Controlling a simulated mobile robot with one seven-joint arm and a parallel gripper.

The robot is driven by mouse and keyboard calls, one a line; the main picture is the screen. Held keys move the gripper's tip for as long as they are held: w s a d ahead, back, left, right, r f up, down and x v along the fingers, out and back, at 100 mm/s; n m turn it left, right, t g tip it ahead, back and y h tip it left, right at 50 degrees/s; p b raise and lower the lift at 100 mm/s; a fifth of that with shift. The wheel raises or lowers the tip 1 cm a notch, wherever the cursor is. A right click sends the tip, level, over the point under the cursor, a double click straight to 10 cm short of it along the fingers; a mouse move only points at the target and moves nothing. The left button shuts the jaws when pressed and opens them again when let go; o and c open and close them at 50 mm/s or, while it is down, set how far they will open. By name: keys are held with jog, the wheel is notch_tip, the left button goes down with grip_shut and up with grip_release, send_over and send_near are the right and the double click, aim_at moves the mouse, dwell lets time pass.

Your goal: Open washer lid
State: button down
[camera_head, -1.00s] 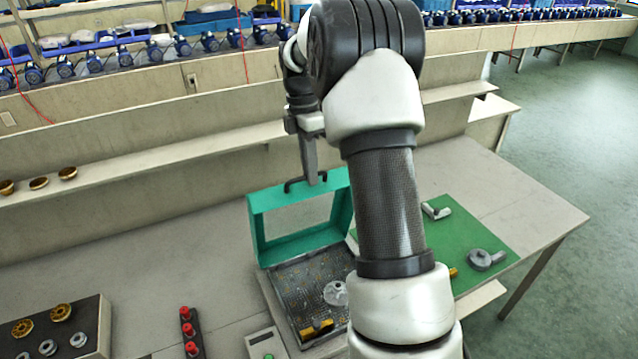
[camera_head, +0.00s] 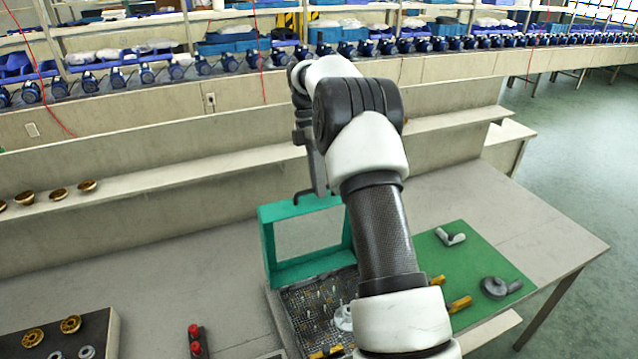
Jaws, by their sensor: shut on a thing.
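The washer's teal lid (camera_head: 281,271) stands raised, about upright, at the back edge of the washer basin (camera_head: 299,318). It is a frame with a clear window. A dark handle sits on its top edge. My gripper (camera_head: 318,190) is at this handle, pointing down, and is shut on it; the fingertips are small and partly hidden by my arm. Inside the basin are a perforated floor, a pale round part (camera_head: 344,316) and yellow pieces (camera_head: 327,352). My arm hides the basin's right side.
A green mat (camera_head: 470,262) on the right holds grey and brass parts. A dark tray (camera_head: 62,335) with rings and red-topped pieces (camera_head: 195,340) stand at the left. A shelf with brass cups (camera_head: 58,194) runs behind.

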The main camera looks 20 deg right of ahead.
jog(key=c, duration=2.1)
grip_release()
jog(key=shift+a+f, duration=0.15)
jog(key=shift+f, duration=0.4)
jog(key=shift+w, duration=0.1)
jog(key=shift+r, duration=0.1)
jog(key=shift+r, duration=0.2)
jog(key=v, duration=0.6)
jog(key=shift+w+f, duration=0.1)
jog(key=shift+w+r, duration=0.15)
jog(key=shift+r, duration=0.55)
